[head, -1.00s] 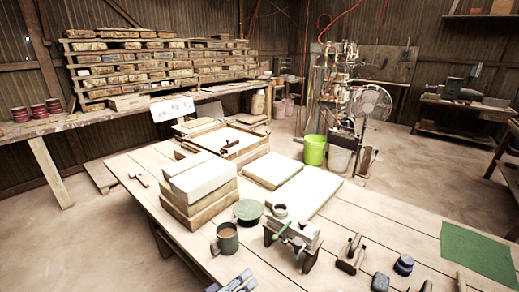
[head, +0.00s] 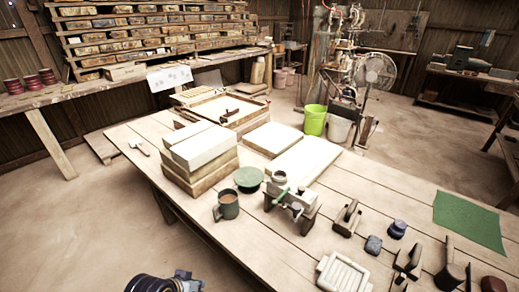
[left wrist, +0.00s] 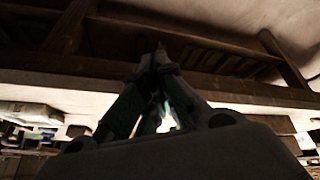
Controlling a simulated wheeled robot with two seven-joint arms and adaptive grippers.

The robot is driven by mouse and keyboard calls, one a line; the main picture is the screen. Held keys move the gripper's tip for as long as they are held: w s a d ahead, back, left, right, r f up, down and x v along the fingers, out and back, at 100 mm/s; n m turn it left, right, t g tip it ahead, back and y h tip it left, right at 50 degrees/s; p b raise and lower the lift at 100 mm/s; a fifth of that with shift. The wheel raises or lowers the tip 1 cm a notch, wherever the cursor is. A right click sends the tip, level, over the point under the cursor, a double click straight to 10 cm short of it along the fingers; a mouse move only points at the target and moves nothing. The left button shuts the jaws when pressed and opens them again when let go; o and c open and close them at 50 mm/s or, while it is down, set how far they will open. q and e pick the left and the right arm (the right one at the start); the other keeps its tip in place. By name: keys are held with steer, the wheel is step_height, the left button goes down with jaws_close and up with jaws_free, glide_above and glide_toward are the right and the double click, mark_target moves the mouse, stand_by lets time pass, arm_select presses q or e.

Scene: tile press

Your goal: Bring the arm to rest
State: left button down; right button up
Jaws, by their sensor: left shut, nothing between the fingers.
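My left gripper (left wrist: 160,58) is shut and empty, its two fingers together in the middle of the left wrist view. In the head view a dark part of my left arm shows at the bottom edge, over the floor in front of the wooden table (head: 420,172) and clear of it. The gripper's fingertips are hard to make out there. My right gripper is in neither view.
The floor (head: 70,230) left of the table is free.

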arm_select(q)
steer(key=s+a+g+y, duration=0.1)
steer(key=s+a+y, duration=0.1)
steer(key=s+a, duration=0.15)
steer(key=s+a+f+g+p, duration=0.1)
steer(key=a+f, duration=0.1)
steer(key=f, duration=1.4)
steer(key=s+a+f+g, duration=0.1)
steer(key=f, duration=1.6)
steer(key=s+a+f, duration=0.4)
steer(key=s+f, duration=0.5)
steer(key=s, duration=0.1)
steer(key=s+a+f+y+p, duration=0.1)
steer(key=s+a+f, duration=0.3)
steer(key=s+f, duration=0.4)
steer(key=shift+s+f+m+g, duration=0.3)
steer(key=shift+s+f+m, duration=0.1)
steer(key=shift+s, duration=0.55)
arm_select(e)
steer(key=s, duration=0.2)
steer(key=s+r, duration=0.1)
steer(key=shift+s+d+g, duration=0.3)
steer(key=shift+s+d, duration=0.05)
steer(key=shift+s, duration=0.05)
arm_select(q)
steer(key=shift+a, duration=0.1)
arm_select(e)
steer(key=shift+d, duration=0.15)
